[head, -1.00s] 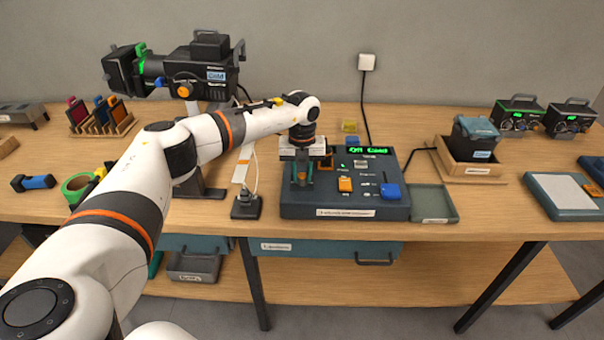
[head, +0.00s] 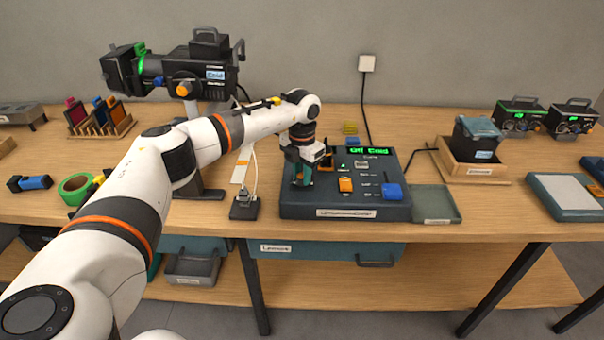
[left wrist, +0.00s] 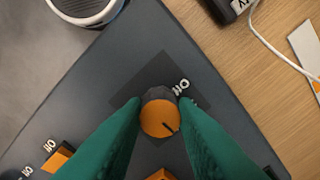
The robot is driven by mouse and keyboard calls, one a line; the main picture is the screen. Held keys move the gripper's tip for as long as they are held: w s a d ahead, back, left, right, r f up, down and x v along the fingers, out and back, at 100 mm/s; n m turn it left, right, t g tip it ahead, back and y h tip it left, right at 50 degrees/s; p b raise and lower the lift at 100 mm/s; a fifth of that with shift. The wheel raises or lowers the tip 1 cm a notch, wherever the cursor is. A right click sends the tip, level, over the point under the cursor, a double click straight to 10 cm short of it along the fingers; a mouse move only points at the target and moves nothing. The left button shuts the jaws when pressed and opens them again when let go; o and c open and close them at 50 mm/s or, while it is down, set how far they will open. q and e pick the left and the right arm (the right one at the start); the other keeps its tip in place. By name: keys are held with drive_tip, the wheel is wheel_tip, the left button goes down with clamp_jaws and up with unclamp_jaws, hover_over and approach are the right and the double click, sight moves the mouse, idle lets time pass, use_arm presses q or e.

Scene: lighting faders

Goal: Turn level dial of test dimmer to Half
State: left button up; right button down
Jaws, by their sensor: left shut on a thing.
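The test dimmer is a dark grey console (head: 345,211) on the wooden table, with a green display (head: 369,151) that seems to read "Off Cmd". In the left wrist view a round dial with an orange cap (left wrist: 158,118) and a dark pointer line sits on a darker square of the console. The line points to the lower right of the picture. A white "Off" mark (left wrist: 181,87) is beside the dial at upper right. My left gripper (head: 301,182) points down over the console's left part. Its green fingers (left wrist: 158,112) are shut on the dial's two sides. My right gripper is not in view.
An orange control (head: 345,184) and a blue one (head: 392,191) stand on the console to the right of my gripper. A black socket block with a white cable (head: 245,207) is just left. A shallow grey-green tray (head: 435,205) lies to the right.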

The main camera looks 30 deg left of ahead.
sight(302, 175)
use_arm(q)
drive_tip(key=shift+r+m, duration=0.1)
drive_tip(key=shift+m, duration=0.2)
drive_tip(key=o, duration=1)
wheel_tip(302, 175, up, 12)
drive_tip(key=shift+f+b, duration=0.1)
drive_tip(key=shift+b, duration=1.15)
